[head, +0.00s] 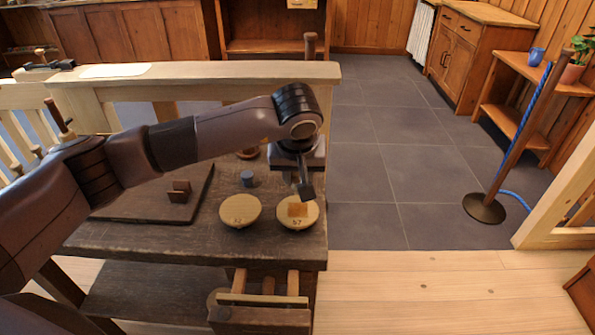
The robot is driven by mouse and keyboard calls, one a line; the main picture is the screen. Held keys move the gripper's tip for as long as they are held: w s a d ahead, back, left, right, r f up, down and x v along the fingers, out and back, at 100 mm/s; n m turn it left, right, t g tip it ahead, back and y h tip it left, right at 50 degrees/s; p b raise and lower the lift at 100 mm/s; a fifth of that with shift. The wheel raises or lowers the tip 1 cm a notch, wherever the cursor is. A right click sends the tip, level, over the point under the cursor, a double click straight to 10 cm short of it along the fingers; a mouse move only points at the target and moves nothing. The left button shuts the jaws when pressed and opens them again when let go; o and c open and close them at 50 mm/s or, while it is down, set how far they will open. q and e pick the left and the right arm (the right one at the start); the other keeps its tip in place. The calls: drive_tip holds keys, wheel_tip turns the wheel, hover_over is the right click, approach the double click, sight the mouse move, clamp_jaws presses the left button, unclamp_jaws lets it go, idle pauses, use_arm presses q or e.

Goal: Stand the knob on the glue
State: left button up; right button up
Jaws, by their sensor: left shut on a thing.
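My left gripper (304,186) reaches down over the right end of the dark workbench. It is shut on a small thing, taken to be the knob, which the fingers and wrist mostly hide. Just below the fingertips is a round pale wooden disc (298,223) marked 57. An orange-brown patch, which looks like the glue (297,210), lies on its top. I cannot tell whether the held thing touches the patch. My right gripper is not in view.
A second pale disc (240,210) marked 52 lies to the left. A small blue piece (247,177) stands behind it. A brown block (179,192) sits on a dark board (130,208). A pale wooden rail (200,72) runs behind the bench (190,237).

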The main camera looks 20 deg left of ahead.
use_arm(q)
drive_tip(key=b, duration=0.2)
hover_over(298, 205)
drive_tip(key=s, duration=0.1)
drive_tip(key=shift+s+d+f, duration=0.1)
drive_tip(key=shift+f, duration=1)
drive_tip(key=shift+s+d+f, duration=0.1)
drive_tip(key=shift+f, duration=0.95)
drive_tip(key=shift+f+b, duration=0.9)
drive_tip(key=shift+f, duration=0.15)
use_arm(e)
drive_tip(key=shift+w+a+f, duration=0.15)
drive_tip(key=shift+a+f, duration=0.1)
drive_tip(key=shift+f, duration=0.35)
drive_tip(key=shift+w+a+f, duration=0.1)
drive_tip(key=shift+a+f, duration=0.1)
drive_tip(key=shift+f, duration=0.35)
use_arm(q)
drive_tip(key=shift+f+b, duration=0.1)
drive_tip(key=shift+b, duration=0.25)
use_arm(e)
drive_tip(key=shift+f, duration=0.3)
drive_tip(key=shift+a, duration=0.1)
use_arm(q)
drive_tip(key=o, duration=1.5)
drive_tip(key=shift+r+p, duration=2.35)
drive_tip(key=shift+r, duration=1.7)
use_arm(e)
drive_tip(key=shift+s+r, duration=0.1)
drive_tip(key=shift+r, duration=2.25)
